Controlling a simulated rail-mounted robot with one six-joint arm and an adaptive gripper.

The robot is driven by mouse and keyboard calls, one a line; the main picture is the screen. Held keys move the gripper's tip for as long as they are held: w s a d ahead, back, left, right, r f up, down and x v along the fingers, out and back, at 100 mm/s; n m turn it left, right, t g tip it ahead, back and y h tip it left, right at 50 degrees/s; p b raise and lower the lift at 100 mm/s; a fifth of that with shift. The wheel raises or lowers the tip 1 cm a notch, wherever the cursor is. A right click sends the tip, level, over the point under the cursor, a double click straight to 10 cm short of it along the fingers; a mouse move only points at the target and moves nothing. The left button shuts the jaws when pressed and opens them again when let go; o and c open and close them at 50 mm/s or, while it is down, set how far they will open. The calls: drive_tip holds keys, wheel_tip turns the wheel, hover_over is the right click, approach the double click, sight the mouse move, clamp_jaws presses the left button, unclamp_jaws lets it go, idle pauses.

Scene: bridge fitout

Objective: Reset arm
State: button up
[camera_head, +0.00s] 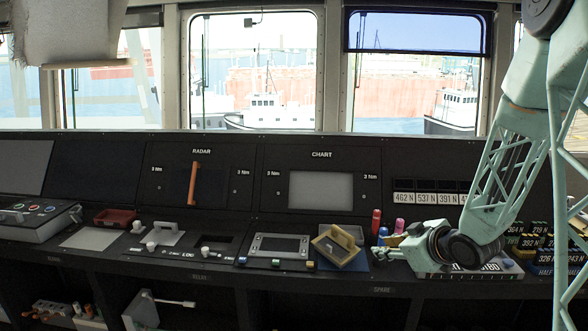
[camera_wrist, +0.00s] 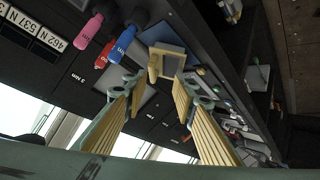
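My arm comes down from the upper right in the head view. My gripper (camera_head: 392,240) is above the right part of the console, pointing left. In the wrist view my gripper (camera_wrist: 160,88) has its two ribbed tan fingers wide apart, with nothing held between them. A tan block with a handle (camera_head: 338,246) sits on the console left of the gripper, apart from it. It also shows beyond the fingertips in the wrist view, as a tan frame (camera_wrist: 165,62). The fingertips are small and partly unclear in the head view.
Red (camera_head: 376,221), blue (camera_head: 382,235) and pink (camera_head: 399,226) cylinders stand close to the gripper. Labelled blocks (camera_head: 540,240) stand at the right. A grey-framed panel (camera_head: 278,246) and a red tray (camera_head: 115,218) lie further left. The upright RADAR and CHART panel (camera_head: 320,188) stands behind.

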drive_tip(key=s+d+r+m+g+h, duration=0.3)
drive_tip(key=s+r+m+h, duration=0.2)
drive_tip(key=s+r, duration=1.35)
drive_tip(key=s+a+r+m+g, duration=0.1)
drive_tip(key=s+a, duration=0.2)
drive_tip(key=s, duration=0.8)
drive_tip(key=s+a+r+m+g, duration=0.1)
drive_tip(key=s+a, duration=0.3)
drive_tip(key=s, duration=0.7)
drive_tip(key=s+a+r+m+g+y, duration=0.1)
drive_tip(key=s+a+r, duration=0.1)
drive_tip(key=s, duration=0.9)
drive_tip(key=shift+s+a+r, duration=0.15)
drive_tip(key=shift+s+a, duration=0.15)
drive_tip(key=shift+a, duration=0.5)
